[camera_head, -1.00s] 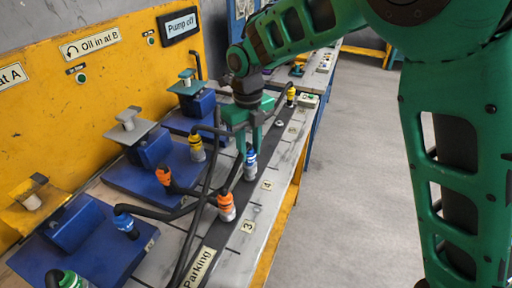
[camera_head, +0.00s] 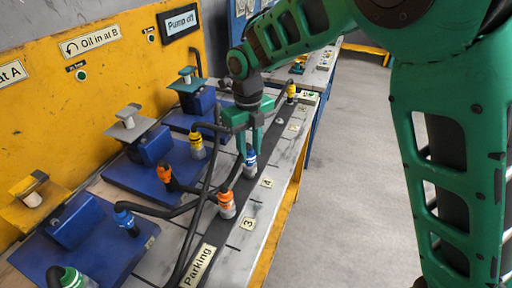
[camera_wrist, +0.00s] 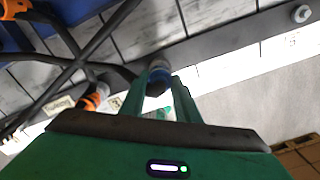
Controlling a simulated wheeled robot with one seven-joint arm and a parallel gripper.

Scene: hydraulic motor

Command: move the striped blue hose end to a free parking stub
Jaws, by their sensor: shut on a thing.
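The striped blue hose end (camera_head: 250,158), blue with a white band, stands upright at the parking strip near label 4. My gripper (camera_head: 250,140) is above it with its fingers pointing down, shut on it. In the wrist view the hose end (camera_wrist: 158,80) shows between my fingertips (camera_wrist: 158,88). Its lower end is partly hidden, so I cannot tell whether it sits on a stub. A bare parking stub (camera_head: 278,124) lies farther along the strip. A bare stub also shows in the wrist view (camera_wrist: 301,13).
A striped orange hose end (camera_head: 227,205) stands near label 3, close to my gripper. Black hoses cross the bench beside it. Other orange (camera_head: 164,174), yellow (camera_head: 197,146) and blue (camera_head: 126,222) ends are at the left.

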